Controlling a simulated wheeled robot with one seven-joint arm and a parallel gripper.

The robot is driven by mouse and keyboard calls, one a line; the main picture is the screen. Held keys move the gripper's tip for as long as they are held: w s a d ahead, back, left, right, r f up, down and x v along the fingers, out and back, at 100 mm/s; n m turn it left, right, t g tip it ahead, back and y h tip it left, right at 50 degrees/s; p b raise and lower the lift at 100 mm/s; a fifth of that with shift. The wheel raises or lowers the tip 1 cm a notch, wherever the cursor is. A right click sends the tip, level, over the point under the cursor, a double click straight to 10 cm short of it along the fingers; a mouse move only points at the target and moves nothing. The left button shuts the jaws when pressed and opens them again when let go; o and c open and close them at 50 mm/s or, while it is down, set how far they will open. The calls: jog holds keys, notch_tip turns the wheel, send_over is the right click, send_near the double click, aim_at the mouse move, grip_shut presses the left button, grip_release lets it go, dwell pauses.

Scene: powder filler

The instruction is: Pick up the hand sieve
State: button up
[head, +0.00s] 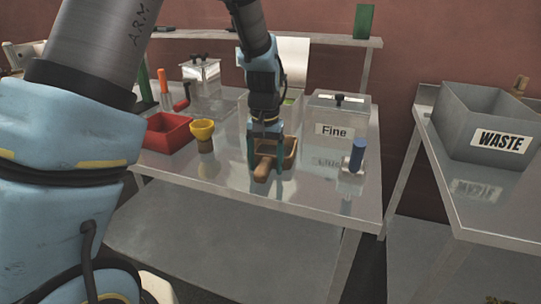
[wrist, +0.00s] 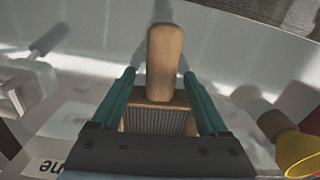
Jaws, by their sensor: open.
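The hand sieve has a wooden frame, a wire mesh and a thick wooden handle (head: 264,166). It sits on the metal table near the front edge, and its frame (head: 289,152) shows behind the handle. In the wrist view the handle (wrist: 164,62) points away from my gripper, and the mesh (wrist: 155,121) shows between the fingers. My gripper (head: 265,155) is open, with its green fingers (wrist: 157,85) on either side of the handle's base. A gap shows on each side of the handle. The far part of the sieve is hidden by my gripper.
A red bin (head: 168,138) and a yellow cup (head: 203,131) stand left of the sieve. A box labelled Fine (head: 337,115) and a blue-handled tool (head: 357,156) stand right. A grey WASTE bin (head: 487,120) is on the separate right table. The table's front right is clear.

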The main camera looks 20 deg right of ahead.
grip_shut()
dwell(0.6)
